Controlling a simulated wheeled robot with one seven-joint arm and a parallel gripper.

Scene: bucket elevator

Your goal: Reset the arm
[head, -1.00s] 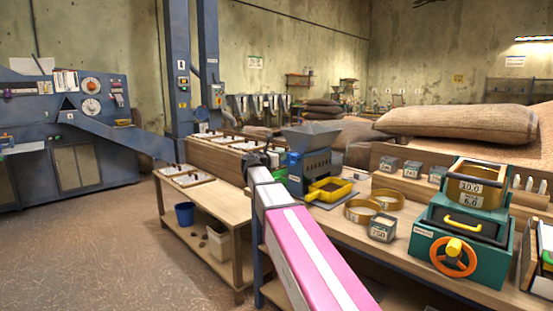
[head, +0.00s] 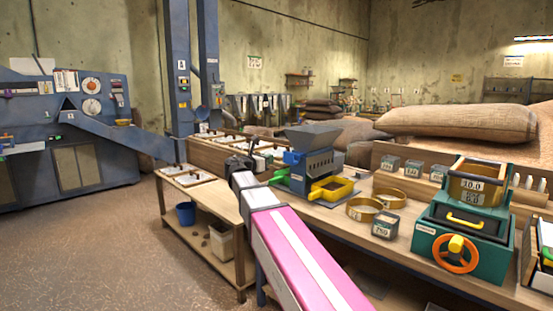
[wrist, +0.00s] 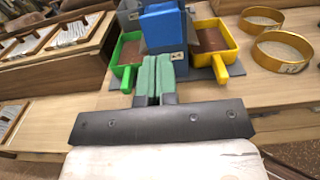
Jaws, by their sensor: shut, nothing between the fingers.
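My arm reaches out over the workbench (head: 395,255) in the head view, and its dark end is partly hidden behind the arm links. In the wrist view my gripper (wrist: 159,62) has its two green fingers pressed together with nothing between them. Beyond the fingertips stands a blue machine (wrist: 164,28) with a grey hopper; it also shows in the head view (head: 308,170). A green scoop-like tray (wrist: 126,55) is left of the fingers and a yellow one (wrist: 212,42) is right. Both hold brown material.
Brass sieve rings (head: 365,208) and a small labelled box (head: 385,226) lie right of the blue machine. A teal machine with an orange wheel (head: 455,253) stands farther right. White-lined wooden trays (head: 187,176) sit at the left. A blue bucket (head: 185,213) is on the lower shelf.

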